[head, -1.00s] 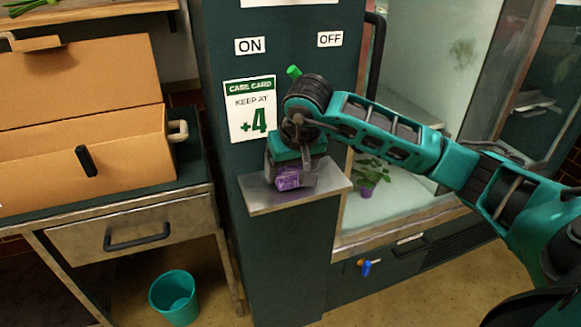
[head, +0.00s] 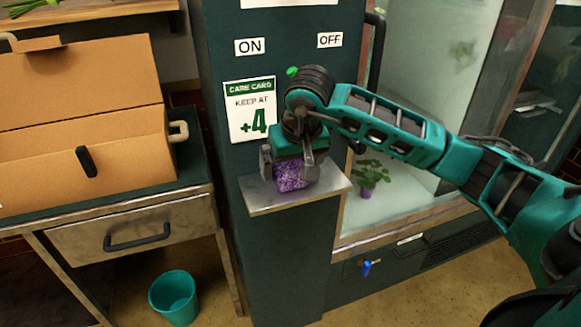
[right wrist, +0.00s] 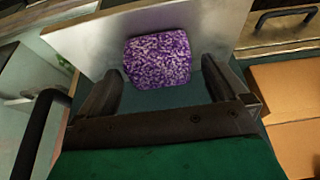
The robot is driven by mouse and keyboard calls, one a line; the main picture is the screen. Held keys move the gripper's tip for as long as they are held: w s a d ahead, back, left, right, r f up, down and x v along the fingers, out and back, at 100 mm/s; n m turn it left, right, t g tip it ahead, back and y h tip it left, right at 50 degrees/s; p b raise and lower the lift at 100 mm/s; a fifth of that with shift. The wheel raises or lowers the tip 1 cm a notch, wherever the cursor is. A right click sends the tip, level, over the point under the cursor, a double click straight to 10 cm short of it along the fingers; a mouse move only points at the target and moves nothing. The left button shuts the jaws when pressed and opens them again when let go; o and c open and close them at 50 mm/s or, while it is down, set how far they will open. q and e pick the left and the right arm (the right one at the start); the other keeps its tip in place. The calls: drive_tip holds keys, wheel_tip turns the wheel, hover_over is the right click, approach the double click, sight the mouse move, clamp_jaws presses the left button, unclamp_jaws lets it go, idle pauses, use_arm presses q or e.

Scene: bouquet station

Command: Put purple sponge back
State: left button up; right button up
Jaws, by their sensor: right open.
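The purple sponge (head: 291,176) rests on the small metal shelf (head: 262,196) on the front of the dark green cabinet post. In the right wrist view the speckled sponge (right wrist: 157,59) lies on the shelf (right wrist: 85,42), just beyond the fingertips and between their lines. My right gripper (head: 288,168) is open, with its fingers pointing down just above the shelf and the sponge between or just below them. In the right wrist view both fingers of the gripper (right wrist: 162,85) are spread apart, with nothing held. My left gripper is not in view.
A care card (head: 250,110) is on the post behind the gripper. A glass-fronted cooler with a potted plant (head: 369,178) stands to the right. A cardboard box (head: 90,140) sits on the bench at left. A teal bucket (head: 174,297) stands on the floor.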

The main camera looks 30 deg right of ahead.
drive_tip(key=v, duration=1)
drive_tip(key=shift+s+r+p, duration=0.15)
drive_tip(key=shift+r+p, duration=0.05)
drive_tip(key=shift+p, duration=0.2)
